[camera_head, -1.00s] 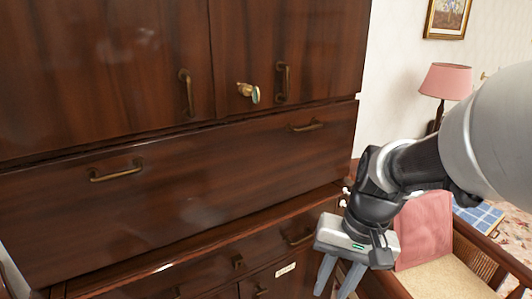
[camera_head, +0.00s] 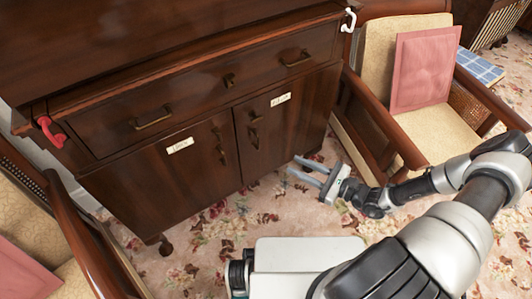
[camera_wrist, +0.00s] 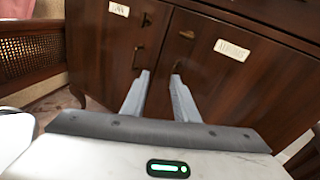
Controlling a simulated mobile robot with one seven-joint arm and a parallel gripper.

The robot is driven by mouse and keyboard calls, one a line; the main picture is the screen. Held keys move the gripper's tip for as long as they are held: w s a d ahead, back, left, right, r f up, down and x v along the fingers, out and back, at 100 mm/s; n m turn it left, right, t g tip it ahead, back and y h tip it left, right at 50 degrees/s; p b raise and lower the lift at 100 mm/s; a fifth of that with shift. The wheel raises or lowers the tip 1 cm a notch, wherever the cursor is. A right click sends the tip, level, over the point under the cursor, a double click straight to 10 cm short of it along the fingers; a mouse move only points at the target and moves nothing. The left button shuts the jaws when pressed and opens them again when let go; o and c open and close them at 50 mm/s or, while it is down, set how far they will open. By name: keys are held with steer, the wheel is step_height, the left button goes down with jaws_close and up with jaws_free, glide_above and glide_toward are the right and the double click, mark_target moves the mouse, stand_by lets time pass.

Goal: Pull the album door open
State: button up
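The cabinet has two lower wooden doors: a left door (camera_head: 165,180) with a white label (camera_head: 180,145), and a right door (camera_head: 290,125) with another label (camera_head: 281,99). Dark handles sit near the middle seam, one on the left door (camera_head: 221,152) and one on the right door (camera_head: 254,137). My gripper (camera_head: 305,170) is open and empty, low in front of the right door. In the wrist view its fingers (camera_wrist: 155,95) point at the doors, below the handles, apart from them.
A drawer (camera_head: 215,85) with brass handles lies above the doors. An armchair with a pink cushion (camera_head: 425,68) stands close on the right. Another armchair (camera_head: 90,240) stands at the left front. Flowered carpet (camera_head: 200,255) is open before the cabinet.

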step_height(320, 180, down, 5)
steer(key=w+m+t+h, duration=0.1)
steer(key=m+t+h, duration=0.1)
steer(key=m+t, duration=0.15)
steer(key=b+x, duration=0.4)
steer(key=x, duration=1.2)
steer(key=shift+w+a+m, duration=0.25)
steer(key=shift+a+m, duration=0.05)
steer(key=shift+m, duration=0.05)
steer(key=shift+r, duration=0.1)
steer(key=shift+c, duration=0.4)
jaws_close()
steer(key=shift+d, duration=0.1)
